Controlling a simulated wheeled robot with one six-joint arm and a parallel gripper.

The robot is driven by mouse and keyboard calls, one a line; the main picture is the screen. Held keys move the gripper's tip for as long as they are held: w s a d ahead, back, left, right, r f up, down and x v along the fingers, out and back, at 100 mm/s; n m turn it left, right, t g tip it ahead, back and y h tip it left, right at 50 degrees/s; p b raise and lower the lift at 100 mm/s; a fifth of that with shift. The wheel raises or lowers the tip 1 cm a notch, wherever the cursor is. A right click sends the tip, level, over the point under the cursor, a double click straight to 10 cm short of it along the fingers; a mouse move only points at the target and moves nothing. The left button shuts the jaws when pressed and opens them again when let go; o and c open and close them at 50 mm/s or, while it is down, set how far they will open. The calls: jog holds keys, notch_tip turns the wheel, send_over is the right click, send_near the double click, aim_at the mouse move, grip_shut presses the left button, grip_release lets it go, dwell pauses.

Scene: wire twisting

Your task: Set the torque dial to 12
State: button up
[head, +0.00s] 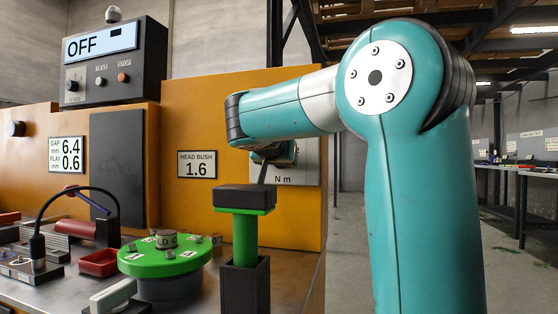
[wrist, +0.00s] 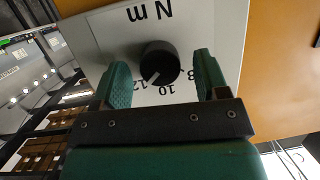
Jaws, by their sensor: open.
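The torque dial (wrist: 160,60) is a black round knob on a light grey plate (wrist: 95,30) marked "N m", upside down in the wrist view. Its white pointer line slants down-left, roughly toward the 12; the exact reading is hard to tell. The numbers 8, 10 and 12 show partly below the knob. My gripper (wrist: 161,64) is open, one green finger on each side of the knob, with visible gaps. In the head view my arm hides the dial, and only part of the plate (head: 309,165) shows.
The plate is on an orange panel (head: 220,110). A black block on a green post (head: 245,235) stands just below my wrist. A green turntable (head: 165,262) and a red tray (head: 98,263) are at left. A control box (head: 115,65) reads OFF.

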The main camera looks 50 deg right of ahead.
jog(key=p+v, duration=0.2)
jog(key=v, duration=1)
dwell(0.3)
